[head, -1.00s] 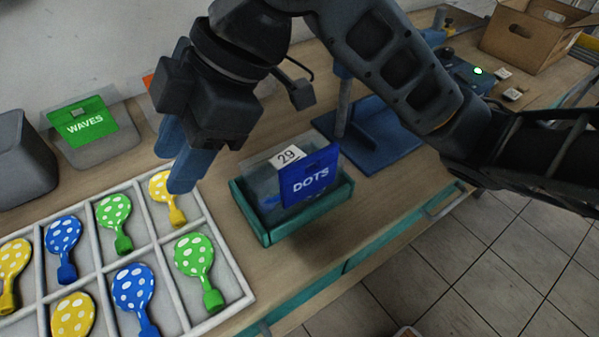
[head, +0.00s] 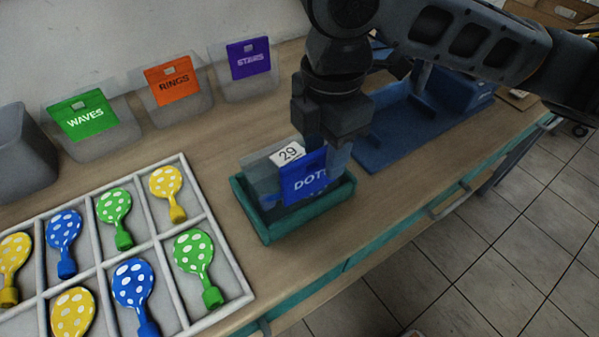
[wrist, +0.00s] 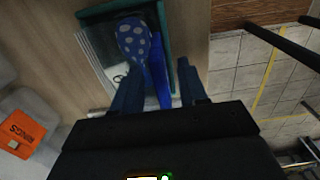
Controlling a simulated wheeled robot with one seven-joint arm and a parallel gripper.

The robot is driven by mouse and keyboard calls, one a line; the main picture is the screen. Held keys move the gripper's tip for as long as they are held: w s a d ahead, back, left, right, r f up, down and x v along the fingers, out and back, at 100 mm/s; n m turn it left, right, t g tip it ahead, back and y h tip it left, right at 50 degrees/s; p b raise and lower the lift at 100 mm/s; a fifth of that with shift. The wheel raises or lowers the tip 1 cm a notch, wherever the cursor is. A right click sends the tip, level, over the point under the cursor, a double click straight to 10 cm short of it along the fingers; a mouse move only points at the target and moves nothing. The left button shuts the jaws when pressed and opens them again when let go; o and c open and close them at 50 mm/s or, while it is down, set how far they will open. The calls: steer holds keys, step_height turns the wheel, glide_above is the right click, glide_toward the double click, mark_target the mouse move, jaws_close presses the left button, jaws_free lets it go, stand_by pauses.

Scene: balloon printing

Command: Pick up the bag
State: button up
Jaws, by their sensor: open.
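The bag (head: 265,185) is clear with a blue header marked DOTS and a white tag reading 29. It stands in a small teal tray (head: 258,226) on the table. In the wrist view a blue dotted balloon (wrist: 134,40) shows inside the bag, beside the blue header (wrist: 158,66). My gripper (head: 325,165) is pointed down over the right part of the bag, one finger behind the header and one at its right end. In the wrist view my gripper (wrist: 155,85) has its fingers apart, with the header between them. Whether they touch the header cannot be told.
A white compartment tray (head: 215,245) of dotted balloons lies at left. Bags marked WAVES (head: 85,120), RINGS (head: 172,88) and STAIRS (head: 248,62) stand along the wall. A blue stand (head: 395,135) is right of the teal tray.

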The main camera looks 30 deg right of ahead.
steer(key=shift+f, duration=1.2)
steer(key=shift+c, duration=0.4)
jaws_close()
